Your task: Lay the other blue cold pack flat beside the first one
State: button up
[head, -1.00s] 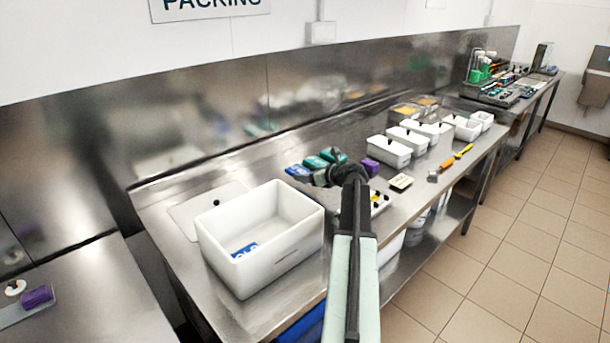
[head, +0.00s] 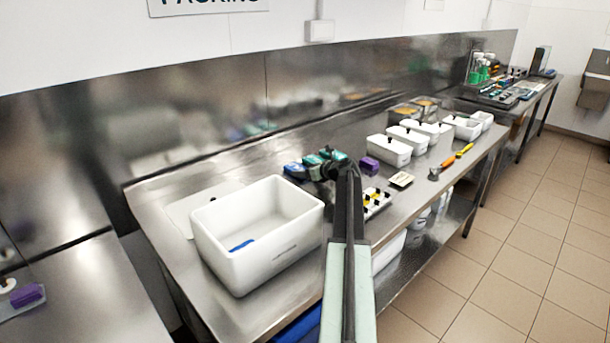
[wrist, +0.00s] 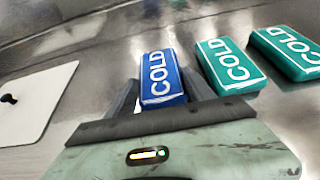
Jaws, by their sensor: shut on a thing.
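A blue cold pack (wrist: 162,78) marked COLD sits between the fingers of my gripper (wrist: 160,92) in the wrist view, and my gripper is shut on it. In the head view the blue pack (head: 293,169) shows only partly behind my dark gripper (head: 303,172). I cannot tell whether it is clear of the bench. The first blue cold pack (head: 241,245) lies low inside the white box (head: 262,258); the near wall hides most of it. Two teal cold packs (wrist: 229,66) (wrist: 288,52) lie to the right of the held pack in the wrist view.
A white lid (wrist: 34,101) with a black knob lies left of the gripper. The steel bench (head: 160,222) also carries a purple block (head: 369,163), a tray with yellow items (head: 377,203) and several lidded white tubs (head: 390,151) to the right.

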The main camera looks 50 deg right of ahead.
jog(key=shift+f, duration=0.2)
jog(key=o, duration=1.5)
jog(key=shift+r, duration=0.1)
jog(key=shift+o, duration=0.2)
jog(key=shift+r, duration=0.15)
jog(key=p+v, duration=0.4)
jog(key=v, duration=0.7)
jog(key=shift+s+r, duration=0.1)
jog(key=shift+s, duration=0.05)
jog(key=shift+s+p, duration=0.3)
jog(key=shift+s, duration=0.05)
